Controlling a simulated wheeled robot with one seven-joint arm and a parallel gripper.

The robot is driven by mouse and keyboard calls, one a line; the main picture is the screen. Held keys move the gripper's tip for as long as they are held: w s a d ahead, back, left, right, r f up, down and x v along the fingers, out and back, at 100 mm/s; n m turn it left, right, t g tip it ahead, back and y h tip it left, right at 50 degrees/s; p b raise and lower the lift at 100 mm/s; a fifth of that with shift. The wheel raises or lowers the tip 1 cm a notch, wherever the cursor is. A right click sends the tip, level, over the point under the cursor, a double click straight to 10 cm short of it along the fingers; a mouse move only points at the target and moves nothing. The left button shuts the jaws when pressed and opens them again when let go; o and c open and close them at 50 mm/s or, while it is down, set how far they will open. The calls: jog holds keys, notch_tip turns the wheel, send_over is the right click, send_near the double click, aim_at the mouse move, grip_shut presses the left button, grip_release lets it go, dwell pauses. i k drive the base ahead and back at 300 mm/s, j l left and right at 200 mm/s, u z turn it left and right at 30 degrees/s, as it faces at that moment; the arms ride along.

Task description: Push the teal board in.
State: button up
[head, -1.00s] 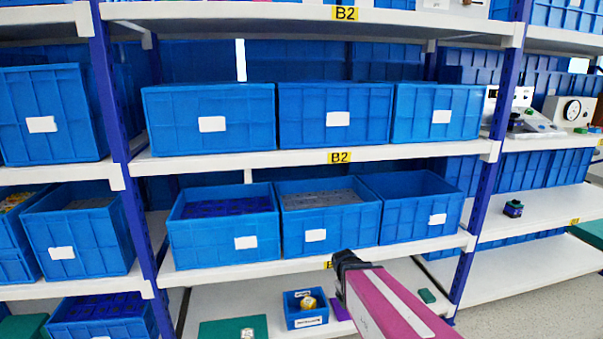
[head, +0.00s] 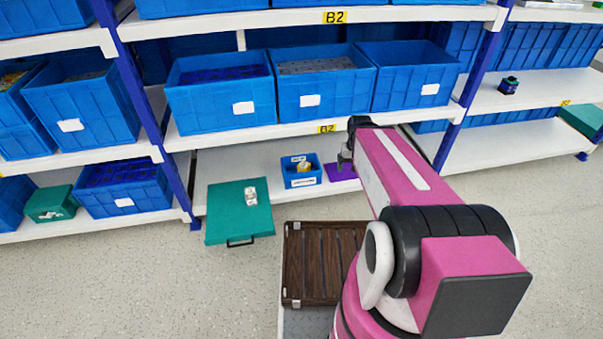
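The teal board (head: 226,208) lies flat at the left part of the lowest shelf in the head view. Its front part juts out past the shelf's front edge over the floor, and a dark handle (head: 240,242) sits at its front edge. A small white item (head: 250,196) rests on the board. My gripper (head: 343,163) is to the right of the board, apart from it, above a purple mat (head: 341,172). The gripper is small and partly hidden by my pink arm, so I cannot tell its opening.
A small blue bin (head: 300,172) with a yellow item stands on the shelf between the board and my gripper. The lowest shelf (head: 230,163) is bare behind the board. A blue upright (head: 160,130) stands left of it. A dark slatted platform (head: 322,262) is in front.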

aim_at(229, 220)
jog(key=k+u, duration=0.1)
jog(key=u, duration=1.3)
jog(key=l+u, duration=0.1)
jog(key=l, duration=0.4)
jog(key=k+l, duration=0.15)
jog(key=l, duration=0.3)
jog(key=l+u, duration=0.15)
jog(key=l, duration=0.3)
jog(key=k, duration=0.05)
